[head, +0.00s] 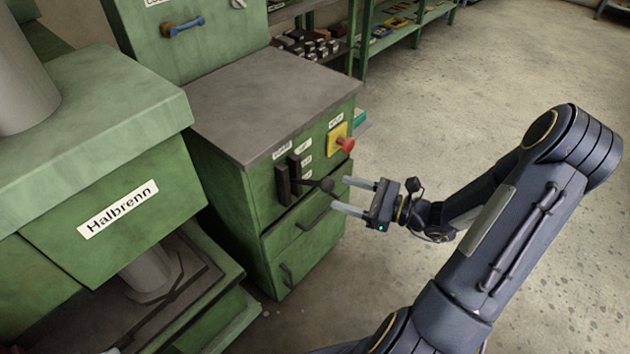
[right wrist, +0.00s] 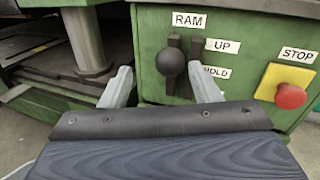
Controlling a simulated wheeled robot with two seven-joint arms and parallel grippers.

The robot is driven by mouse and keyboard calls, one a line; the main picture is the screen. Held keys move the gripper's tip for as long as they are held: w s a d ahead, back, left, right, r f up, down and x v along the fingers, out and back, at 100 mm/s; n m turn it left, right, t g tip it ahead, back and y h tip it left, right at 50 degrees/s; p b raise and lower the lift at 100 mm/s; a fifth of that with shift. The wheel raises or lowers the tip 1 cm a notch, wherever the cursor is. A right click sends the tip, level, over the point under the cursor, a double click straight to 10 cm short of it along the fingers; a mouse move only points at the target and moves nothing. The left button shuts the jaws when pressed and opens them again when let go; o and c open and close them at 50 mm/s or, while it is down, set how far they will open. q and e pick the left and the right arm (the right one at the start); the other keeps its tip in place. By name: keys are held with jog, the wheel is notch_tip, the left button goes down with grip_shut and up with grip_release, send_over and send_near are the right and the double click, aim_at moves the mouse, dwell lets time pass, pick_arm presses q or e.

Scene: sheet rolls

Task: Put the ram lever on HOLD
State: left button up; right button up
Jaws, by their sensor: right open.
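The ram lever is a dark rod with a black ball knob (head: 327,184), sticking out of the green cabinet's front. In the head view its rod seems to leave the panel low, below the HOLD label; its exact setting is hard to tell. In the right wrist view the knob (right wrist: 171,62) hides part of its slot, below the RAM label (right wrist: 193,19) and left of the UP (right wrist: 222,46) and HOLD (right wrist: 216,71) labels. My right gripper (head: 340,193) is open and empty, its fingertips close to the knob. In the wrist view the knob shows between the fingers (right wrist: 161,88). My left gripper is out of view.
A red stop button (right wrist: 290,96) on a yellow plate is right of the lever. Drawer handles (head: 313,220) sit below it. The Halbrenn press (head: 120,205) stands to the left. Shelves (head: 400,30) stand at the back. Open floor (head: 480,90) lies right of the cabinet.

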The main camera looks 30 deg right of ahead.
aim_at(319, 183)
jog(key=shift+m+t, duration=0.3)
jog(key=shift+m, duration=0.2)
jog(key=x, duration=0.5)
jog(key=d+f+x, duration=0.1)
jog(key=x, duration=0.2)
jog(key=shift+w, duration=0.4)
jog(key=shift+c, duration=0.4)
jog(key=shift+b, duration=0.3)
grip_shut()
